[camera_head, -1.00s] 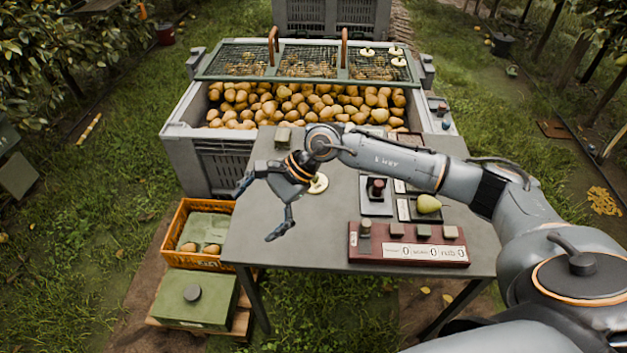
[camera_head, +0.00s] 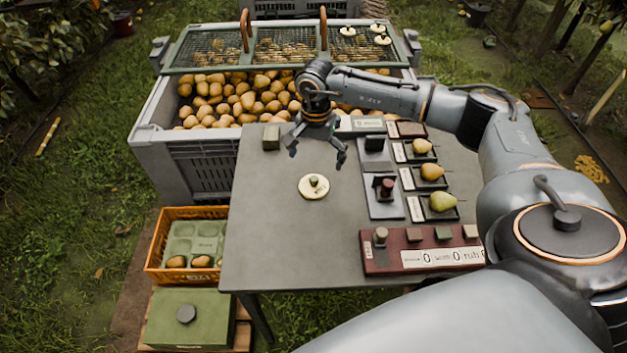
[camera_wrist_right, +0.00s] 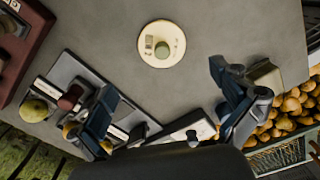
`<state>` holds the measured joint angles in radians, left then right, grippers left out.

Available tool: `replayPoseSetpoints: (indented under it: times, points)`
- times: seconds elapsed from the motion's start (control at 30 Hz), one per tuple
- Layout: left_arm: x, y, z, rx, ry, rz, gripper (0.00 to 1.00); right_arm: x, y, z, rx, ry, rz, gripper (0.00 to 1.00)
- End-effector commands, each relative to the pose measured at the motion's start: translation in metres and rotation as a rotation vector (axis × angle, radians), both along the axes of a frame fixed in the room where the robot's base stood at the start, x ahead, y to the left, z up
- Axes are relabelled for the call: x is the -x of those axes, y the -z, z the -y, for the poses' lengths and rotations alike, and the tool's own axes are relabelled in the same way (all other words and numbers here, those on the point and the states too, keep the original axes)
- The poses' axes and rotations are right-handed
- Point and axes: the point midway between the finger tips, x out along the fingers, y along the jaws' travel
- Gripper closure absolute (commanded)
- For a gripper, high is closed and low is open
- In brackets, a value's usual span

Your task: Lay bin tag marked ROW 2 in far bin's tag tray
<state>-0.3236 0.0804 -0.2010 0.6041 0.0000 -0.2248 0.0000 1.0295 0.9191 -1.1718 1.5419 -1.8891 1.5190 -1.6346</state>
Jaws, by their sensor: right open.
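A round cream tag (camera_head: 313,187) with a green knob lies flat on the grey table (camera_head: 275,235). The tag also shows in the right wrist view (camera_wrist_right: 152,58); its marking is too small to read. My right gripper (camera_head: 316,155) is open and empty, above the table and just beyond the tag. In the right wrist view its spread fingers (camera_wrist_right: 165,82) point toward the tag, apart from it. A grey bin (camera_head: 262,9) stands at the top edge, mostly out of frame; I cannot make out a tag tray on it. My left gripper is not in view.
A bin of pears (camera_head: 205,155) with a mesh rack (camera_head: 170,62) holding several cream discs stands behind the table. A small block (camera_head: 271,138), pears on trays and a red counter board (camera_head: 400,262) occupy the table. An orange crate (camera_head: 160,240) stands left.

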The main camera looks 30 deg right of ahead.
Motion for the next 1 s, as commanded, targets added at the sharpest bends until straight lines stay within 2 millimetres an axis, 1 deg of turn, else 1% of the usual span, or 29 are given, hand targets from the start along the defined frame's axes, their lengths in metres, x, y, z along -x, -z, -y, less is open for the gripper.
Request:
replayPoseSetpoints:
  times: [0.03, 0.07, 0.17, 0.27, 0.33, 0.4, 0.5, 0.6, 0.7, 0.83, 0.87, 0.9, 0.97, 1.0]
  points:
    - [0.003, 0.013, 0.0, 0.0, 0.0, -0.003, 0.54, 0.0, 0.017, 0.0, 0.0, 0.0, -0.001, 0.0]
    - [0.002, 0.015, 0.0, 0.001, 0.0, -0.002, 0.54, 0.0, 0.022, -0.001, -0.001, 0.0, -0.001, 0.0]
    - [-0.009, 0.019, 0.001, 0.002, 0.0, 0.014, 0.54, 0.0, 0.029, -0.001, -0.001, -0.001, 0.0, 0.0]
    - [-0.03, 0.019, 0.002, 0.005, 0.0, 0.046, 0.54, 0.0, 0.033, -0.001, -0.001, -0.001, 0.0, 0.0]
    - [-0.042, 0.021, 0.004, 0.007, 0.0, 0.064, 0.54, 0.0, 0.04, -0.002, -0.002, -0.001, -0.001, 0.0]
    - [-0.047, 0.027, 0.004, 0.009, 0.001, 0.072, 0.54, 0.001, 0.051, -0.002, -0.002, -0.001, -0.001, 0.0]
    - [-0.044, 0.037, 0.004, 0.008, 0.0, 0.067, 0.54, 0.001, 0.068, -0.004, -0.002, -0.001, -0.001, 0.0]
    - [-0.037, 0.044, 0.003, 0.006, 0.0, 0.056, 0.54, 0.0, 0.08, -0.004, -0.002, -0.001, 0.0, 0.0]
    - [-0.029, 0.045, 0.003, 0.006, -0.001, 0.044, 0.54, 0.0, 0.081, -0.004, -0.002, -0.001, 0.001, 0.0]
    - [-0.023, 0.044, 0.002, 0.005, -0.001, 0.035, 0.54, 0.0, 0.08, -0.004, -0.002, -0.001, 0.001, 0.0]
    - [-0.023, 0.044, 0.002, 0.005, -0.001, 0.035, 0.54, 0.0, 0.08, -0.004, -0.002, 0.0, 0.001, 0.02]
    - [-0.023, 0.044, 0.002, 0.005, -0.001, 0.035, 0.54, 0.0, 0.08, -0.004, -0.002, 0.0, 0.001, 0.1]
    - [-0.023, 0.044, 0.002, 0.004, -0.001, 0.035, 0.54, 0.0, 0.08, -0.003, -0.002, 0.0, 0.001, 0.22]
    - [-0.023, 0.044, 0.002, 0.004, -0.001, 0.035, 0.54, 0.0, 0.08, -0.003, -0.002, 0.0, 0.001, 0.31]
